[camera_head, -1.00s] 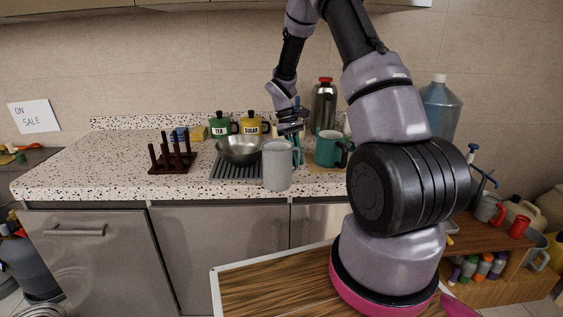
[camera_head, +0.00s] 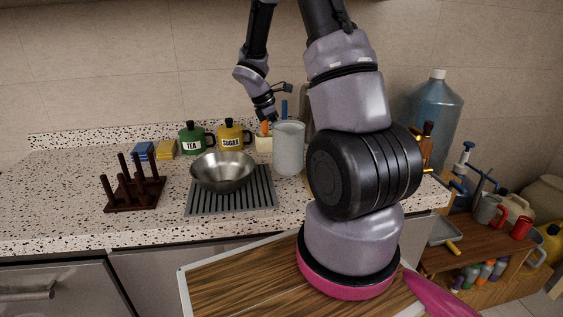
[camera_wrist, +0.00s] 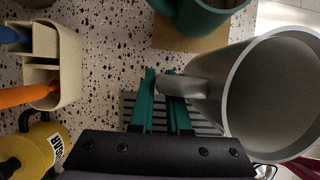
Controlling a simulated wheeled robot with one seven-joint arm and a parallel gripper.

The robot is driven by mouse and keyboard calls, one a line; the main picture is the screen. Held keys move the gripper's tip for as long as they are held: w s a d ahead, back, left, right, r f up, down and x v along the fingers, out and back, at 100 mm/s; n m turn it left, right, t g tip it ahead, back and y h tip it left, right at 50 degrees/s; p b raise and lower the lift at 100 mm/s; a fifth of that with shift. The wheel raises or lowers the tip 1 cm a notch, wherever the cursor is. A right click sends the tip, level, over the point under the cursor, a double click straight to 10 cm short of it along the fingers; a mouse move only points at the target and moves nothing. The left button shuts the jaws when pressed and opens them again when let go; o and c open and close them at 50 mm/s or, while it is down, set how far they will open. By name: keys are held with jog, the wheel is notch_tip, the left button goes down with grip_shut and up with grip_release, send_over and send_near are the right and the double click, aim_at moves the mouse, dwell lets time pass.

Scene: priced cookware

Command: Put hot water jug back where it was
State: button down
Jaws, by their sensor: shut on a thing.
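The hot water jug, a plain grey cylindrical jug (camera_head: 288,148), is to the right of the steel bowl in the head view. In the wrist view the jug (camera_wrist: 275,95) fills the right side, its open mouth facing the camera and its inside looking empty. My gripper (camera_wrist: 163,92) has its green fingers shut on the jug's handle (camera_wrist: 188,88). The drying rack shows below the fingers and handle in the wrist view, so the jug appears held above the counter. Its base clearance cannot be told.
The bowl (camera_head: 223,171) sits on the ridged rack (camera_head: 232,200). Green TEA (camera_head: 192,139) and yellow SUGAR (camera_head: 233,136) pots stand behind. A utensil holder (camera_wrist: 66,62) is left of my fingers; a teal mug (camera_wrist: 205,18) stands on a brown board (camera_wrist: 168,36). A peg rack (camera_head: 134,190) is left.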

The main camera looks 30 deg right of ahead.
jog(key=shift+f, duration=2.95)
jog(key=shift+f, duration=0.1)
jog(key=shift+f, duration=0.15)
jog(key=c, duration=0.9)
grip_release()
jog(key=shift+f, duration=0.1)
